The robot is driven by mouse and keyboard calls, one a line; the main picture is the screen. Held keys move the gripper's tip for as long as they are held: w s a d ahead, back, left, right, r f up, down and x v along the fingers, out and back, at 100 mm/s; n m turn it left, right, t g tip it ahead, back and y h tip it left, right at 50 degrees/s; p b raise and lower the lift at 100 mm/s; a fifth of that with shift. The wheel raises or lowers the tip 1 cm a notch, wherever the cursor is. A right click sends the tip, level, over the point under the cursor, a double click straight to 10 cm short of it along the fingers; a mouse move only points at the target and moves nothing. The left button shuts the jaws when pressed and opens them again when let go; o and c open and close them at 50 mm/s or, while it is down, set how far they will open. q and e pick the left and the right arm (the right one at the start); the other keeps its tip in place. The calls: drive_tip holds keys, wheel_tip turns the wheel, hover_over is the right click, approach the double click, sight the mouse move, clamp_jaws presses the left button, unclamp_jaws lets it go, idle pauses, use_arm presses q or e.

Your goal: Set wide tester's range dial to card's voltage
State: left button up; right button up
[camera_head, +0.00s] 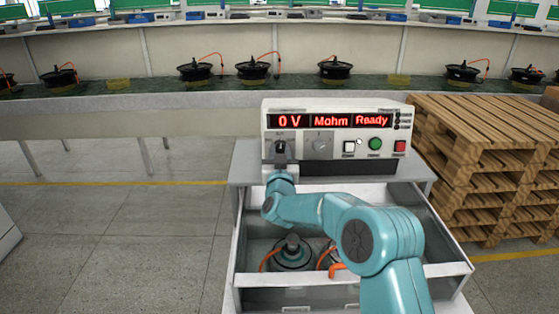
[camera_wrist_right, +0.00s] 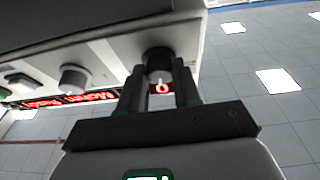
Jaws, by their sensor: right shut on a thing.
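The wide tester (camera_head: 335,120) stands on a grey cart, its red display reading "0 V", "Mohm" and "Ready". My right gripper (camera_head: 280,147) is at the left knob on its front panel and covers most of it. In the right wrist view the two fingers of my right gripper (camera_wrist_right: 160,88) are closed around the dark left dial (camera_wrist_right: 158,62). A second dial (camera_head: 319,145) sits to its right and is free; it also shows in the right wrist view (camera_wrist_right: 74,79). I cannot read any card. My left gripper is not in view.
Below the tester, an open drawer or bin (camera_head: 448,268) holds hub motors (camera_head: 292,252) with orange cables. Stacked wooden pallets (camera_head: 490,150) stand close on the right. A conveyor with several hub motors runs behind.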

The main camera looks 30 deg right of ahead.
drive_tip(key=shift+d+r+n+t+y+b, duration=0.15)
drive_tip(key=shift+n+y+b, duration=0.1)
drive_tip(key=shift+n, duration=0.3)
drive_tip(key=shift+r+n+t+y+b, duration=0.1)
drive_tip(key=shift+n+t+y+b, duration=0.1)
drive_tip(key=shift+n, duration=0.35)
drive_tip(key=o, duration=1.1)
drive_tip(key=shift+c, duration=0.2)
drive_tip(key=shift+f, duration=0.1)
drive_tip(key=shift+s+a+f+n, duration=0.2)
drive_tip(key=shift+s+a+n, duration=0.1)
drive_tip(key=shift+s, duration=0.1)
drive_tip(key=b+v, duration=0.4)
drive_tip(key=v, duration=1.1)
drive_tip(key=shift+s+r, duration=0.15)
drive_tip(key=shift+s, duration=0.1)
